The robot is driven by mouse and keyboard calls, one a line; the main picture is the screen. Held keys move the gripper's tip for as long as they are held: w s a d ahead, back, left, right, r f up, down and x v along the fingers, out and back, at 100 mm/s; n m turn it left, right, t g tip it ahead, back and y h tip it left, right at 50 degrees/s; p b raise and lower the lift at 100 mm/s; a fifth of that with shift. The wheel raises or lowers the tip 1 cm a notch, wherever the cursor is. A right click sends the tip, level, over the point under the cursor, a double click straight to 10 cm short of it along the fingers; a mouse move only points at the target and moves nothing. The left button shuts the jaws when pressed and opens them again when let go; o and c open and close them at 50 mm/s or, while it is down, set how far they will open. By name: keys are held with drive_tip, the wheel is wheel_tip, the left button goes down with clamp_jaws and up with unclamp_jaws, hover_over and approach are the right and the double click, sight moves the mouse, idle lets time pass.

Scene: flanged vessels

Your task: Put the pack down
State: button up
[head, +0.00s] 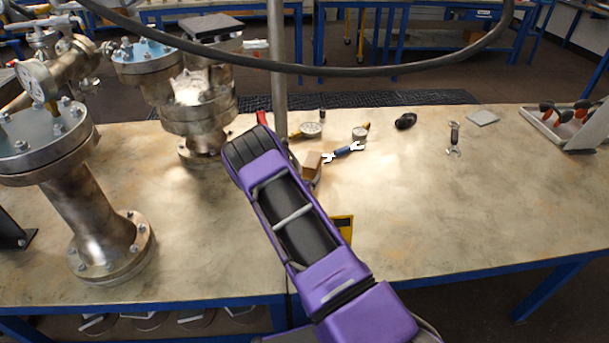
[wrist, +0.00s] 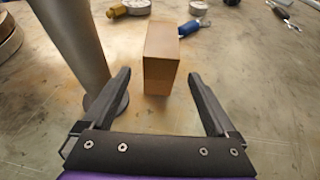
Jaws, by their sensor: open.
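The pack appears to be a small brown cardboard box (wrist: 162,58). It stands upright on the tabletop, and its top and front face show in the wrist view. In the head view the box (head: 312,163) is just right of the far end of my purple arm. My gripper (wrist: 159,76) is open, with one dark finger on each side of the box in the picture and clear gaps to both. Nothing is held. In the head view my arm hides most of the gripper.
A metal post (wrist: 72,40) stands close by my left finger. Behind the box lie a blue-handled tool (head: 345,150), gauges (head: 311,130) and a black item (head: 405,121). Flanged vessels (head: 95,200) stand at left, a tool tray (head: 560,130) at far right.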

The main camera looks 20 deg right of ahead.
drive_tip(key=shift+o, duration=0.4)
drive_tip(key=shift+s+a+r, duration=0.3)
drive_tip(key=shift+s, duration=0.15)
drive_tip(key=d+r+g, duration=0.1)
drive_tip(key=s+d+r+m+g+h, duration=0.1)
drive_tip(key=d, duration=0.1)
drive_tip(key=shift+d+r+m+g, duration=0.1)
drive_tip(key=shift+d+m+g, duration=0.05)
drive_tip(key=shift+m+g, duration=0.2)
drive_tip(key=n+g+y, duration=0.2)
drive_tip(key=g+y, duration=0.2)
drive_tip(key=y, duration=0.1)
approach(312, 162)
drive_tip(key=shift+t, duration=0.25)
drive_tip(key=b+x, duration=0.1)
drive_tip(key=x, duration=0.7)
drive_tip(key=shift+s+f, duration=0.15)
drive_tip(key=shift+f, duration=0.15)
drive_tip(key=shift+w+r+b+x, duration=0.15)
drive_tip(key=shift+b+x, duration=0.25)
drive_tip(key=shift+x, duration=0.7)
drive_tip(key=shift+w+b+x, duration=0.15)
drive_tip(key=shift+b+x, duration=0.2)
drive_tip(key=shift+x, duration=0.7)
drive_tip(key=shift+w+r+b+x, duration=0.1)
drive_tip(key=shift+b+x, duration=0.3)
drive_tip(key=shift+x, duration=0.7)
drive_tip(key=shift+d, duration=0.15)
clamp_jaws()
